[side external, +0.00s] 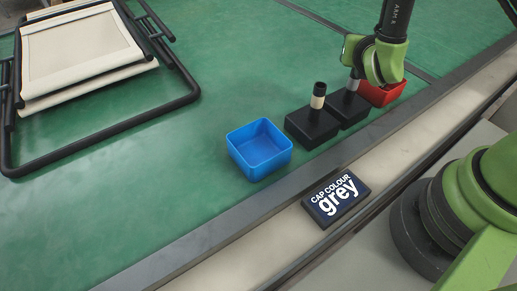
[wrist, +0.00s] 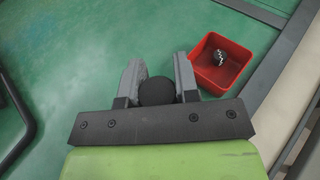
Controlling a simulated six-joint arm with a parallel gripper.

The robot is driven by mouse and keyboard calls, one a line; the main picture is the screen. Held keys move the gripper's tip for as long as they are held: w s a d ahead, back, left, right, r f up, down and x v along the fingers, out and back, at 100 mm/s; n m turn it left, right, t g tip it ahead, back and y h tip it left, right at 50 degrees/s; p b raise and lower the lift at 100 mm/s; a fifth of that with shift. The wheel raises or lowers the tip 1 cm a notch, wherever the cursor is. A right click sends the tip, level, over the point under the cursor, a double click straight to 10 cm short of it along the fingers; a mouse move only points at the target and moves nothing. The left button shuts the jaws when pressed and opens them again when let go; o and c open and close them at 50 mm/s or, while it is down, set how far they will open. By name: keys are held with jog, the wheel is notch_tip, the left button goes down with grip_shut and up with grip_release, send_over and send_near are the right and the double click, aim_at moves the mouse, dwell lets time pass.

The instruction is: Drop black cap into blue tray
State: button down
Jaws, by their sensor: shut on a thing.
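My gripper (wrist: 158,70) is shut on a dark, round-topped thing (wrist: 157,92), which looks like a black cap, between its two grey fingers in the wrist view. In the side view my gripper (side external: 353,78) is low over the rear black block (side external: 349,110); whether the held thing is still seated there I cannot tell. The open blue tray (side external: 259,150) stands left of the black blocks and looks empty. The front black block (side external: 312,127) carries an upright cream-banded piece with a black top (side external: 319,95).
A red tray (side external: 381,94) stands just behind my gripper; the wrist view shows a small dark-and-light object (wrist: 219,57) inside it. A sign (side external: 336,198) reads "CAP COLOUR grey". The folded lounger (side external: 85,55) lies at the left. Green table is clear between lounger and blue tray.

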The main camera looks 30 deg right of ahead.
jog(key=shift+r, duration=0.1)
notch_tip(320, 180, up, 5)
jog(key=w+a+n+t+y, duration=0.1)
jog(key=a+n+t+y, duration=0.6)
jog(key=a, duration=1.7)
notch_tip(320, 180, down, 12)
jog(key=n+g+y, duration=0.2)
jog(key=y, duration=0.1)
jog(key=shift+a+g, duration=0.2)
jog(key=shift+g, duration=0.2)
jog(key=shift+r, duration=0.1)
jog(key=c, duration=0.8)
grip_release()
